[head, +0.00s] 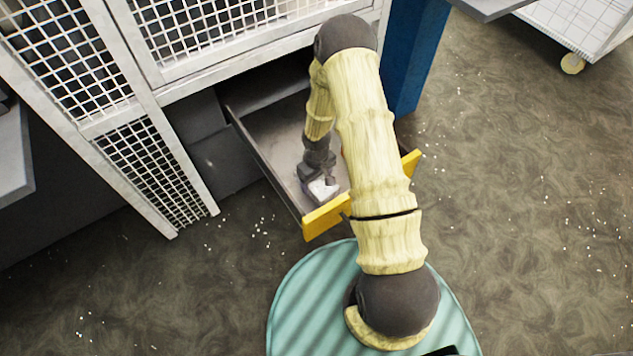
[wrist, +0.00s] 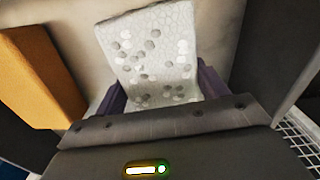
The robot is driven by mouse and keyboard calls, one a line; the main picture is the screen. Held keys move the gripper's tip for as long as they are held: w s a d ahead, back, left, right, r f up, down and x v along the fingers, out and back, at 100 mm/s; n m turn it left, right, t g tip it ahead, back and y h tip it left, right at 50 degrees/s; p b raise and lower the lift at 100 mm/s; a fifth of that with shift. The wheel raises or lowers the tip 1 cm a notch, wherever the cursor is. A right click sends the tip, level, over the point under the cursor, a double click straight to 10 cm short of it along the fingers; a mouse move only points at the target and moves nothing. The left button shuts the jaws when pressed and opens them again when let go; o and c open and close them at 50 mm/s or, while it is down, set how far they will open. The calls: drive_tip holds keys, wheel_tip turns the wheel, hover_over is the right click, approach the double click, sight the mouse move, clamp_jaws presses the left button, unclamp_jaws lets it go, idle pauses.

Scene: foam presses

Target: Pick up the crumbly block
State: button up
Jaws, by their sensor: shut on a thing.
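The crumbly block (head: 322,189) is a white foam piece inside the open drawer (head: 270,133), near its yellow front. In the wrist view the block (wrist: 150,50) is pale with a cell-like texture and several grey and white round spots. My gripper (head: 315,182) reaches down into the drawer and is shut on the block. In the wrist view its purple fingers (wrist: 209,80) sit at the left and right sides of the block. The block's lower end is hidden behind the gripper body. I cannot tell whether the block touches the drawer floor.
The drawer's yellow front (head: 325,216) is close to my gripper, and it shows at the left of the wrist view (wrist: 42,75). A white mesh cage (head: 150,165) stands behind and left. A blue post (head: 412,60) stands behind right. White crumbs dot the open floor (head: 520,200) at right.

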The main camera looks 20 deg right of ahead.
wheel_tip(320, 180, up, 10)
drive_tip(key=shift+p, duration=0.85)
